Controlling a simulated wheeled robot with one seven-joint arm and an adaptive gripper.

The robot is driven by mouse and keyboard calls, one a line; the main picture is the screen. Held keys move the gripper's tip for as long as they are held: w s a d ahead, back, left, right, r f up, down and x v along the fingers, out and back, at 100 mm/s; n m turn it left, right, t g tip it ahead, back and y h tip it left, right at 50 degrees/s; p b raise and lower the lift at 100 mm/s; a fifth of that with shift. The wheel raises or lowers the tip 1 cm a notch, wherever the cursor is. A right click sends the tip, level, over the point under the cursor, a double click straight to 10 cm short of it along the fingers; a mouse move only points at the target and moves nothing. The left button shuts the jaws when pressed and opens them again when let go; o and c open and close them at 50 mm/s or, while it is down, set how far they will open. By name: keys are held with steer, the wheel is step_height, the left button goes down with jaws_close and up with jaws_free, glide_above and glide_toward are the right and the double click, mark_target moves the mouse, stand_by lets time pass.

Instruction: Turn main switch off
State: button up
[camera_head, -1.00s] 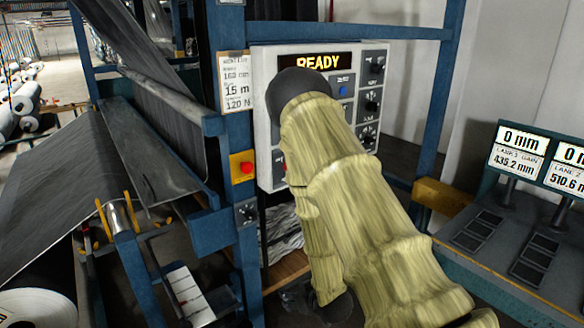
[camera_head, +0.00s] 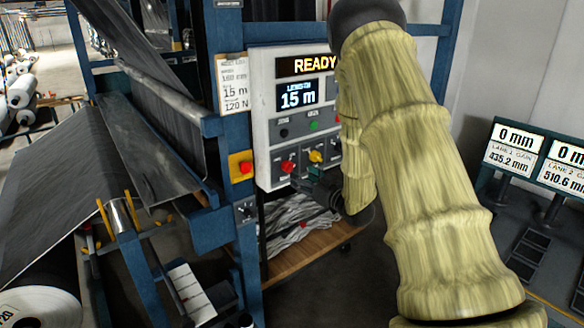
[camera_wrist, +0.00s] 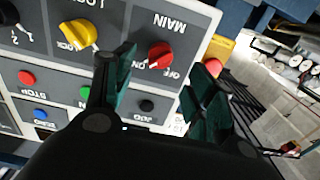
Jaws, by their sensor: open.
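The main switch is a red rotary knob on the light grey control panel (camera_head: 262,130), at its lower left in the head view (camera_head: 288,167). In the wrist view the red main switch (camera_wrist: 159,54) shows upside down under the label MAIN, with ON and OFF marks beside it; its handle seems to lie toward ON. My gripper (camera_wrist: 165,72) is open, with dark green fingers either side of the knob in that view. Contact cannot be told. In the head view my gripper (camera_head: 307,181) is partly hidden by my arm, just below and right of the knob.
A yellow knob (camera_wrist: 78,34) sits beside the main switch, with a black button (camera_wrist: 146,105) near the fingers. A red button on a yellow plate (camera_head: 243,167) is on the blue post left of the panel. The display reads READY (camera_head: 314,65).

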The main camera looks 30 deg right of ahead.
mark_target(289, 167)
steer(key=shift+w+a+p, duration=0.15)
steer(key=shift+w+p, duration=0.5)
steer(key=shift+w, duration=1.05)
steer(key=shift+w+a+p, duration=0.1)
steer(key=shift+w+p, duration=0.5)
steer(key=shift+w, duration=1.1)
steer(key=c, duration=1)
